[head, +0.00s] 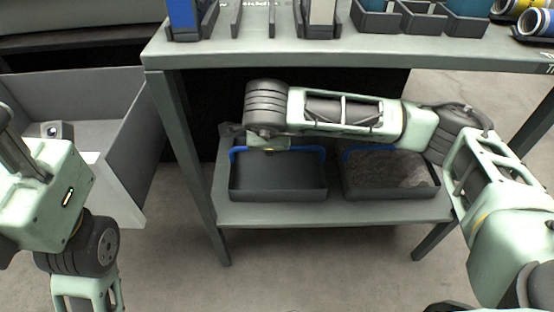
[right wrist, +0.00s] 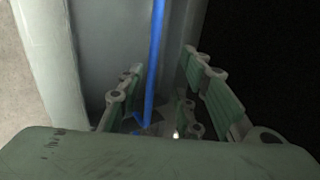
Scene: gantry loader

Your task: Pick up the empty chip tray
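The empty chip tray (head: 278,182) is a dark, open tray with a blue handle. It stands on the left part of the lower shelf under the bench, and its inside looks bare. My right arm reaches across from the right, and its wrist covers part of the handle. In the right wrist view the blue handle (right wrist: 156,55) runs down between the fingers of my right gripper (right wrist: 165,100). The fingers stand apart on both sides of it, not closed on it. My left gripper is not in view; only its arm shows at the left.
A second dark tray (head: 391,182) with grey chips in it stands right of the empty one. The shelf (head: 340,211) carries both. The bench top (head: 300,56) above holds bins and holders, and its legs flank the shelf. A grey open bin (head: 125,140) stands at the left.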

